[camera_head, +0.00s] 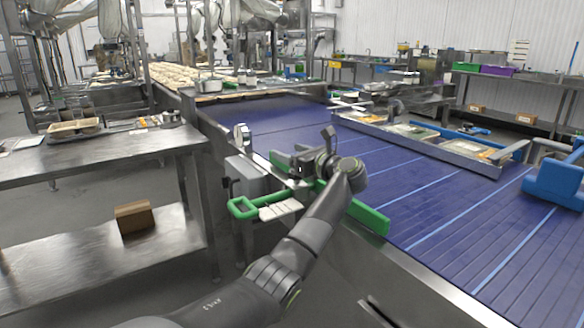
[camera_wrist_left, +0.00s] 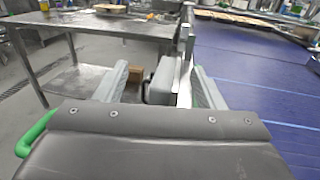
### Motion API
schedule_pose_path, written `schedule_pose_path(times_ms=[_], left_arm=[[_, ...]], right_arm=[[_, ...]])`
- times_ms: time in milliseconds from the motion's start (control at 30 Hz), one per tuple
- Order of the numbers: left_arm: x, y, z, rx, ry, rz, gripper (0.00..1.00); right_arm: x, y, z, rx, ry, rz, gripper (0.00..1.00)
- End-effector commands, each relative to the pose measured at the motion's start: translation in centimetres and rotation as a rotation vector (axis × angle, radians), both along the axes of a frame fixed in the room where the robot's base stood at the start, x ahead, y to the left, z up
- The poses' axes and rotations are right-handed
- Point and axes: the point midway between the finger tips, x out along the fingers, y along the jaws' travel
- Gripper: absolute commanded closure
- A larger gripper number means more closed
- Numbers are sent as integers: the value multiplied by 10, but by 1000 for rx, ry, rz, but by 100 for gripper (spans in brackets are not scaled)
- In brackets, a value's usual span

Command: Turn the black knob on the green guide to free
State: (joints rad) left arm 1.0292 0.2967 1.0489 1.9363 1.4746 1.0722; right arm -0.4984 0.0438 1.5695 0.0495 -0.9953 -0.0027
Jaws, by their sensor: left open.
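The green guide (camera_head: 368,216) is a long bar along the near edge of the blue conveyor, partly hidden behind my left arm. A green loop handle (camera_head: 243,208) sticks out to its left. My left gripper (camera_head: 292,162) is over the guide beside the conveyor edge. In the left wrist view its two grey fingers (camera_wrist_left: 160,85) are apart, with a grey box (camera_wrist_left: 160,78) and a metal rail (camera_wrist_left: 184,75) seen between and beyond them. I cannot make out the black knob; the gripper may hide it. My right gripper is not in view.
The blue conveyor (camera_head: 430,215) fills the right side, with a metal tray frame (camera_head: 420,145) across it. A steel table (camera_head: 90,155) stands at left, with a cardboard box (camera_head: 134,216) on its lower shelf. The grey box (camera_head: 243,177) is fixed to the conveyor's side.

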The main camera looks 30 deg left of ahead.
Motion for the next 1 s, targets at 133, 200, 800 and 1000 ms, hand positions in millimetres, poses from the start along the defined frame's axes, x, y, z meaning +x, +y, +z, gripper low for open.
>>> schedule_pose_path(times_ms=[133,200,800,1000], left_arm=[[0,0,28,1,-2,1,37],[0,0,37,0,-2,2,37],[2,-4,44,22,12,-27,37],[3,-28,14,142,56,-190,37]], right_arm=[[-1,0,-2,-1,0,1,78],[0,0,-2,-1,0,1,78],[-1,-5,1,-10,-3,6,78],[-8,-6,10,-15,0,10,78]])
